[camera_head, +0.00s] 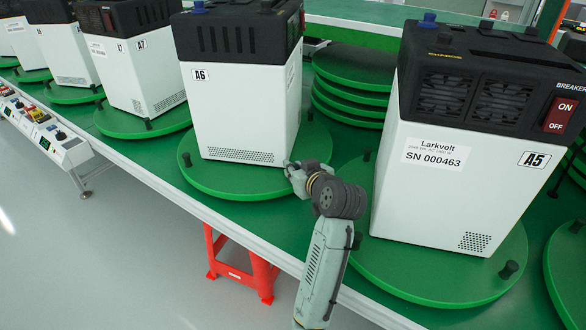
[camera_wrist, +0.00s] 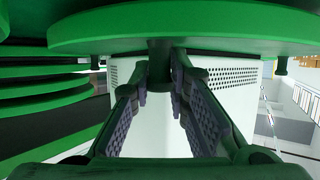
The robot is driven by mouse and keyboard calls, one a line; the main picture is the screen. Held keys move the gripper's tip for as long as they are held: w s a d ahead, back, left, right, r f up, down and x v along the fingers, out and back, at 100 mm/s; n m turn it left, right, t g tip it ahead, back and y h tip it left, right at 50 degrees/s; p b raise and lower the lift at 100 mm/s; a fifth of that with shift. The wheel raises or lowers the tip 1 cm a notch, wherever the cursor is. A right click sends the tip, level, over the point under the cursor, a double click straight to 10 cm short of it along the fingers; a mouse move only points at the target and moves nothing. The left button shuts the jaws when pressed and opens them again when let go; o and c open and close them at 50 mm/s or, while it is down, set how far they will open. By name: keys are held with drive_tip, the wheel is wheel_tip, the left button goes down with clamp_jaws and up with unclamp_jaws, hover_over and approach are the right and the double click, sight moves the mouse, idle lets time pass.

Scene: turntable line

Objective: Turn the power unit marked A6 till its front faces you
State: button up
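The power unit marked A6 (camera_head: 235,110) stands upright on its green turntable (camera_head: 225,180). Its label is on a plain white face with dark slots above and a dotted vent below. A narrow side face with a small label shows at its right; no breaker switch shows on it. A dark peg (camera_head: 185,160) stands on the turntable's left rim. My gripper (camera_head: 297,176) is at the turntable's right front rim. In the wrist view, my gripper's fingers (camera_wrist: 163,90) lie on either side of another dark peg (camera_wrist: 160,75); whether they press it is unclear.
Unit A5 (camera_head: 450,185) stands close on the right, its breaker switch and serial label showing. Unit A7 (camera_head: 135,70) stands to the left. Stacked green discs (camera_head: 350,85) lie behind. A red stand (camera_head: 240,265) is below the table edge; the floor at left is clear.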

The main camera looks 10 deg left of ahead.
drive_tip(key=o, duration=0.4)
drive_tip(key=shift+s, duration=0.1)
drive_tip(key=v, duration=1.2)
drive_tip(key=shift+f, duration=0.1)
